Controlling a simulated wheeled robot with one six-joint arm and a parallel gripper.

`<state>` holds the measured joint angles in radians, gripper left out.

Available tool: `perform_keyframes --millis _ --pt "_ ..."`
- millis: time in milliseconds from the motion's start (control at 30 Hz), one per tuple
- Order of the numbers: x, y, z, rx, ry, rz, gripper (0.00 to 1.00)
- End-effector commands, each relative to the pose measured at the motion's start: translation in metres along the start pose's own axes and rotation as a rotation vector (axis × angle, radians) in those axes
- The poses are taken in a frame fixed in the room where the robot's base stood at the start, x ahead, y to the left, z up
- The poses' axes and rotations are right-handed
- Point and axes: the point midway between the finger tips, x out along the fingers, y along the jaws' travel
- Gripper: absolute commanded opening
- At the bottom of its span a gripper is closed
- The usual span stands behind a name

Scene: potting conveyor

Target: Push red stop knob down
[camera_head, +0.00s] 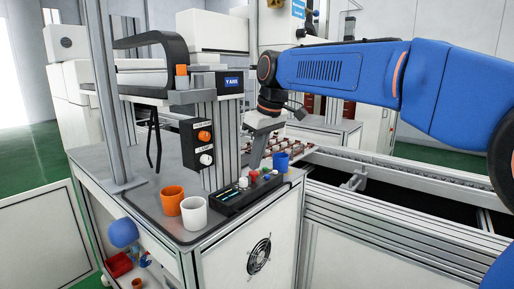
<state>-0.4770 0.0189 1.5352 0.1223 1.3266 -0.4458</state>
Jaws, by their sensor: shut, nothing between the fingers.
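The red stop knob (254,175) sits on a low black control box (232,203) on the grey table, among several small white, green and red knobs. My gripper (254,165) is shut and empty. It points down from the blue arm, with its tip right above or at the red knob. I cannot tell whether the tip touches the knob. The tip overlaps part of the knob row.
An orange cup (172,201) and a white cup (194,214) stand left of the box. A blue cup (281,163) stands close behind the knobs, right of my gripper. A post with a black switch panel (198,146) rises behind the box. The conveyor (400,184) runs at right.

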Motion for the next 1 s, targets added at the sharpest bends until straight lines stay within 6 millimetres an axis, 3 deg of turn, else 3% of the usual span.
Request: perform_keyframes --millis 467,700,1000 --pt "0.007 0.0 0.002 0.0 0.001 0.001 0.0" --pt "0.026 0.0 0.008 0.001 -0.001 -0.001 0.0" --pt "0.026 0.0 0.008 0.001 -0.003 -0.002 0.0"
